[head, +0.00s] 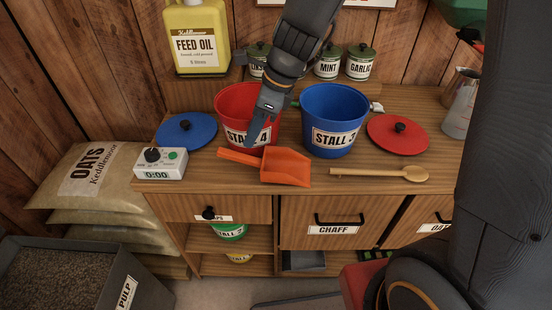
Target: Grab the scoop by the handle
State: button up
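The orange scoop (286,168) lies on the wooden counter near its front edge, in front of the two buckets. Its handle (238,157) points left and its pan lies to the right. My gripper (252,142) reaches down from above, in front of the red bucket, with its tip just above and behind the handle in the picture. Whether it touches the handle is not clear. I see the fingers nearly side-on, so their gap cannot be made out.
Behind the scoop stand the red bucket (228,101) and the blue bucket (334,118). A blue lid (180,133) and a timer (160,162) are to the left. A wooden spoon (375,173) and a red lid (392,142) are to the right.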

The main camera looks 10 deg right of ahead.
aim_at(241, 156)
jog(key=x, duration=0.7)
jog(key=shift+s+a+f+b, duration=0.1)
jog(key=shift+a+f+b, duration=0.1)
jog(key=shift+b, duration=0.1)
grip_shut()
